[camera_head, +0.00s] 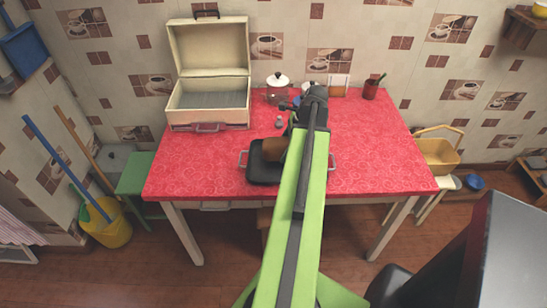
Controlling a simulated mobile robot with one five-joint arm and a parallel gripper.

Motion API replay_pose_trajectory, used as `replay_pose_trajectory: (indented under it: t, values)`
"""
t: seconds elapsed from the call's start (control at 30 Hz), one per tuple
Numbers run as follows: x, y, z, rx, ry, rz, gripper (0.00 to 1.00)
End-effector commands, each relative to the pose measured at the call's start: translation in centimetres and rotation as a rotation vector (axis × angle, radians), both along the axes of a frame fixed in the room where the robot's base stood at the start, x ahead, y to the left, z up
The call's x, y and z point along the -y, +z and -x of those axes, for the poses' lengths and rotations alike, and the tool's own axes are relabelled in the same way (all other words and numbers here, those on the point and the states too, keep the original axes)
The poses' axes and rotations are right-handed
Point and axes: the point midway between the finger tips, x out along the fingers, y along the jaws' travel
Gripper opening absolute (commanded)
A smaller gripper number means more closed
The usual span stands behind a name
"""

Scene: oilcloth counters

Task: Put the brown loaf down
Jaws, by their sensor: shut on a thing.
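The brown loaf (274,149) shows left of my green arm, at the dark tray (262,174) near the front of the red table. My arm hides its right part. My gripper (291,127) is mostly hidden behind my arm, with only dark parts showing beside it. It is shut on the loaf. I cannot tell whether the loaf touches the tray. The tray has a metal handle at each side, and its middle is covered by my arm.
An open cream bread box (208,116) stands at the back left of the red table (380,165). The table's right side and front left are clear.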

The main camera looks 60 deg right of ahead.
Motion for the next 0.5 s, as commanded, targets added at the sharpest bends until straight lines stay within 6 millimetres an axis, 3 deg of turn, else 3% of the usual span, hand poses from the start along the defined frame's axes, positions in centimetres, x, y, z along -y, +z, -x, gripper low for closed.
replay_pose_trajectory:
  t: [0.13, 0.33, 0.5]
  values:
    - [-0.2, -0.7, -0.2, 0.000, 0.004, 0.000, 0.13]
    - [-0.2, -4.1, -0.2, 0.000, 0.004, 0.000, 0.13]
    - [-0.5, -3.9, -0.5, 0.000, 0.011, 0.000, 0.13]
